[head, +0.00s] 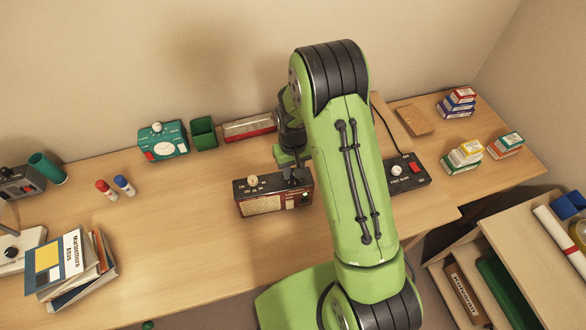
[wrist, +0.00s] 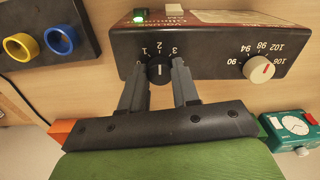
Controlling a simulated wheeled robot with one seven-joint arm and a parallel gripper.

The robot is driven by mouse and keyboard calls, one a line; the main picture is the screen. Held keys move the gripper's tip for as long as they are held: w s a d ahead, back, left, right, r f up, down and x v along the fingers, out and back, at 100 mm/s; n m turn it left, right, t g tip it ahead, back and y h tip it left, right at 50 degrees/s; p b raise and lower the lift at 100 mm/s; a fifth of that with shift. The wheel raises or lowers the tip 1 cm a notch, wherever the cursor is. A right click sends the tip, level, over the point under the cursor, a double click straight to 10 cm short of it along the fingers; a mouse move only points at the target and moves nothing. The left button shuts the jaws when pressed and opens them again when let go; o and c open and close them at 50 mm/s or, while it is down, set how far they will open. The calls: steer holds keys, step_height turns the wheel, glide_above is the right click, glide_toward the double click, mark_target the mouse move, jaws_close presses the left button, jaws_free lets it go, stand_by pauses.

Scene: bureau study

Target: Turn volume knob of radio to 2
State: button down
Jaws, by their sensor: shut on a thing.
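The radio (head: 275,206), dark red with a cream speaker grille, stands on the desk in the head view. In the wrist view its dark top panel (wrist: 210,55) shows the black volume knob (wrist: 158,71), with 1, 2 and 3 printed around it. The knob's mark looks turned toward the 2, but it is small. My gripper (wrist: 159,80) has one finger on each side of this knob and is shut on it. In the head view my arm and gripper partly cover that end of the radio. A cream tuning knob (wrist: 260,69) sits beside it, and a green light (wrist: 139,18) glows.
A black box with a white knob (head: 397,171) stands right of the radio. The desk in front of the radio is clear.

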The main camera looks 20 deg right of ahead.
mark_target(293, 171)
stand_by(0.4)
steer(key=c, duration=0.8)
jaws_free()
steer(key=shift+r, duration=0.1)
step_height(293, 171, up, 16)
steer(key=shift+f+p, duration=0.15)
steer(key=shift+p, duration=0.75)
steer(key=s+r+t, duration=0.2)
steer(key=s+r, duration=0.2)
steer(key=s, duration=0.3)
steer(key=s+r+t, duration=0.1)
steer(key=s+r, duration=0.3)
steer(key=s, duration=0.4)
steer(key=s+r+t, duration=0.2)
steer(key=s+r, duration=0.3)
steer(key=s, duration=0.3)
steer(key=shift+d+m+t, duration=0.15)
steer(key=shift+m+t, duration=0.15)
steer(key=shift+m, duration=0.1)
